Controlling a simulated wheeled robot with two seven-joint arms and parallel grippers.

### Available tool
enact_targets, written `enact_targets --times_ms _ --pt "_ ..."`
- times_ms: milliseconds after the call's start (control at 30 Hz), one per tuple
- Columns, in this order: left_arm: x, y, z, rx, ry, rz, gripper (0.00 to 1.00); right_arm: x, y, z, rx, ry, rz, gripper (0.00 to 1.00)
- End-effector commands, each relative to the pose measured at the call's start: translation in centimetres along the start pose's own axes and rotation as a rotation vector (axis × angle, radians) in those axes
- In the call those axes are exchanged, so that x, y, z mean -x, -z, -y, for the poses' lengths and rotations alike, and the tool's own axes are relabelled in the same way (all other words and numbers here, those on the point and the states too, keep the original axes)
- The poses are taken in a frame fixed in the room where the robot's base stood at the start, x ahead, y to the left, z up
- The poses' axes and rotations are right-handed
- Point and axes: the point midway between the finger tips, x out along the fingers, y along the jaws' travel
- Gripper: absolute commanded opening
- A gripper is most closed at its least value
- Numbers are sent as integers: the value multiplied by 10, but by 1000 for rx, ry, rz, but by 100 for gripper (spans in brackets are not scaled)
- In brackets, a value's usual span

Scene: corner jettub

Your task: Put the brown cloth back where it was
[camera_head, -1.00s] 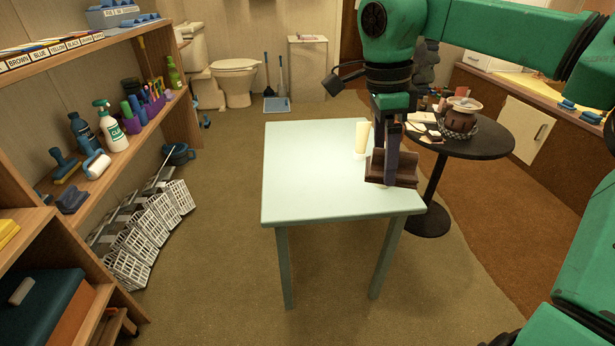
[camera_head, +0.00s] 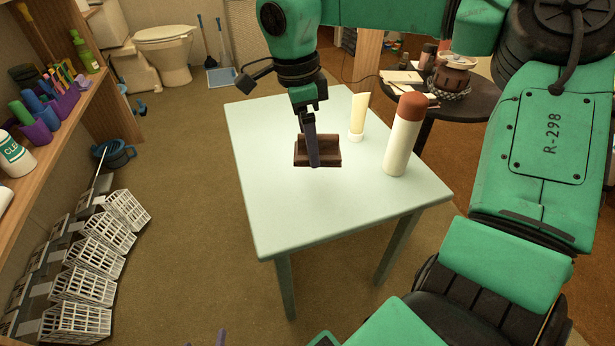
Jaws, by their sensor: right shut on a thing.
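The brown cloth (camera_head: 331,153) is a dark brown folded piece in the head view, over the middle of the pale green table (camera_head: 285,215). My right gripper (camera_head: 313,153) points down and is shut on it, with a finger across its front. I cannot tell whether the cloth touches the tabletop or hangs just above it. A small purple tip (camera_head: 222,338) at the bottom edge may be part of my left gripper; its jaws do not show.
A tall white bottle with a brown cap (camera_head: 403,138) and a cream tube (camera_head: 359,115) stand on the table right of the cloth. A wooden shelf (camera_head: 88,98) with bottles is at left, white baskets (camera_head: 95,255) below. A round dark table (camera_head: 480,105) stands behind right.

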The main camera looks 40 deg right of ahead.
Motion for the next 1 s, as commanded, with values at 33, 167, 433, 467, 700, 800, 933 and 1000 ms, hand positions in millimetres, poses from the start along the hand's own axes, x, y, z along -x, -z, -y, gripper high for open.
enact_targets --times_ms 33,167,433,467,700,800,933,1000 --pt "-5 -10 4 4 0 -10 100 -19 -2 0 1 -2 1 0" --pt "-8 -14 6 7 1 -25 100 -35 -5 1 -1 0 1 0" --pt "-18 -35 14 18 5 -59 100 -88 -11 2 0 -1 -1 0" --pt "-18 -35 15 19 5 -62 100 -91 -12 2 0 0 0 0" --pt "-17 -33 14 20 5 -64 100 -90 -12 2 0 2 1 0" --pt "-17 -34 14 20 5 -65 100 -91 -12 2 0 2 1 100" --pt "-17 -34 14 20 5 -65 100 -91 -12 2 0 1 1 100" --pt "-17 -34 14 20 5 -65 100 -91 -12 2 0 1 1 100"
